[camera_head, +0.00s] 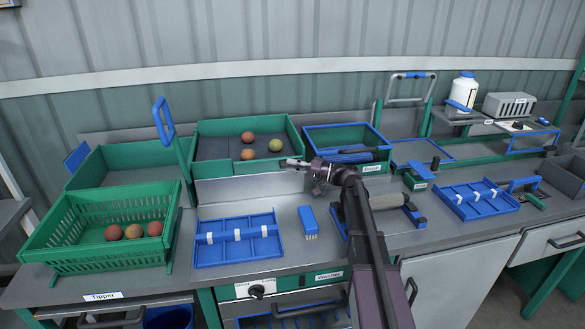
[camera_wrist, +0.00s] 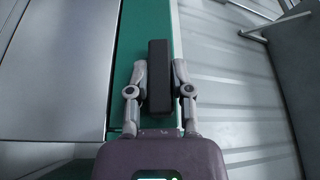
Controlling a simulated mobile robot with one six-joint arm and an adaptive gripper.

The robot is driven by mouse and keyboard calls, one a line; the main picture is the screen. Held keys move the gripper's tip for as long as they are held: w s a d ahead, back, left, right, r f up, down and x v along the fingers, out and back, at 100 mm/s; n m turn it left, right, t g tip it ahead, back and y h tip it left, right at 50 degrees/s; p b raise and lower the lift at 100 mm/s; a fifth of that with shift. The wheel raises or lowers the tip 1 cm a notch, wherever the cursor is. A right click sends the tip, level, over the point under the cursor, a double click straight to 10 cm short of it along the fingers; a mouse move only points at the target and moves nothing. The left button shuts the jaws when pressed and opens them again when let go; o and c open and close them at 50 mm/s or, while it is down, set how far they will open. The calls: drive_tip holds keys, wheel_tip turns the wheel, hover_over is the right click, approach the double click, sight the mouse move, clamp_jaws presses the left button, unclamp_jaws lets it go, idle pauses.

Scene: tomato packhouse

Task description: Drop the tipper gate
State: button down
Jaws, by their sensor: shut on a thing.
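The tipper is a slatted green crate (camera_head: 95,205) at the left, behind a "Tipper" label (camera_head: 102,296). Several red-orange tomatoes lie in it. A green post with a blue loop (camera_head: 163,118) stands at its right rear. I cannot tell which part is the gate. My gripper (camera_head: 290,163) is right of the post, at the front edge of a green bin (camera_head: 215,125). In the wrist view, my gripper (camera_wrist: 160,70) is shut on a dark bar (camera_wrist: 158,80), above a green strip. The bar is hidden or too small to tell in the head view.
The green bin holds several tomatoes. A grey panel (camera_head: 238,190) stands below its front. On the bench, a blue divided tray (camera_head: 238,258) and a blue brush (camera_head: 308,221) lie in front. A blue-rimmed bin (camera_head: 320,128) stands right of the green one.

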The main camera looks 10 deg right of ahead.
idle(0.3)
drive_tip(key=c, duration=0.5)
unclamp_jaws()
drive_tip(key=shift+w+r+p, duration=0.1)
drive_tip(key=shift+p, duration=0.2)
